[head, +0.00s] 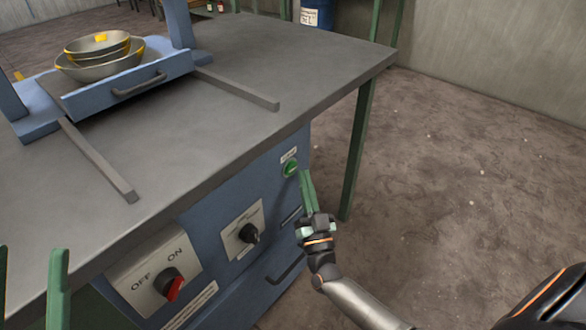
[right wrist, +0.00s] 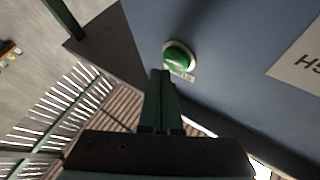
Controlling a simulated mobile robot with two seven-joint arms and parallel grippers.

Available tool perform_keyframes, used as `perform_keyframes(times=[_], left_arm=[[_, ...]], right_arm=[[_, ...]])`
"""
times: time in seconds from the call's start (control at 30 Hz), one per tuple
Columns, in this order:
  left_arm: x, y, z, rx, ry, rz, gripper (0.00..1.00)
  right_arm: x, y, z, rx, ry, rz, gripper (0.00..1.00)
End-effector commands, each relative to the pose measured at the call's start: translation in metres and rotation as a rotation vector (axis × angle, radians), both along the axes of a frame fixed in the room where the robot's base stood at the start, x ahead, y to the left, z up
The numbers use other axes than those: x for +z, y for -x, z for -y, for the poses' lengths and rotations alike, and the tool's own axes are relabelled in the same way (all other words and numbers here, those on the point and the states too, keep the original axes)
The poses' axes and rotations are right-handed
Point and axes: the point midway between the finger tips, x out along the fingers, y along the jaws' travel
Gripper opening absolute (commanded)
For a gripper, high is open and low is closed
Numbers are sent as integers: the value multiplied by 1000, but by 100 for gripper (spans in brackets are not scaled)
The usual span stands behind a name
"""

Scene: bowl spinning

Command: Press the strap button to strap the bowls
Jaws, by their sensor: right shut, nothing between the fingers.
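The green round strap button (head: 291,168) sits on the blue front panel near the table's right corner, below a small label. In the right wrist view the button (right wrist: 178,56) shows just beyond the fingertips. My right gripper (head: 305,173) is shut and empty, its green fingers pointing up beside the button, to its right. In the right wrist view its fingertips (right wrist: 161,72) are just short of the button in the picture; I cannot tell whether they touch. The stacked grey bowls (head: 100,55) with yellow marks rest on a blue tray (head: 130,82). My left gripper (head: 30,255) is open and empty at the lower left.
The grey tabletop (head: 215,120) carries two metal rails (head: 98,160). Below it, the panel has a red ON/OFF knob (head: 170,284), a black knob (head: 248,234) and a drawer handle (head: 287,269). A green post (head: 357,150) stands behind my right gripper. Open floor lies right.

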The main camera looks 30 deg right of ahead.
Motion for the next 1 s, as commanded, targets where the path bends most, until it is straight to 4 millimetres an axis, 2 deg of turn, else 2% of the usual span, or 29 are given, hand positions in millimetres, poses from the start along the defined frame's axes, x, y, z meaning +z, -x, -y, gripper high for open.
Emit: perform_keyframes(times=[1.0], left_arm=[[-2,0,1,-3,-7,-1,50]], right_arm=[[0,-8,-3,0,0,0,0]])
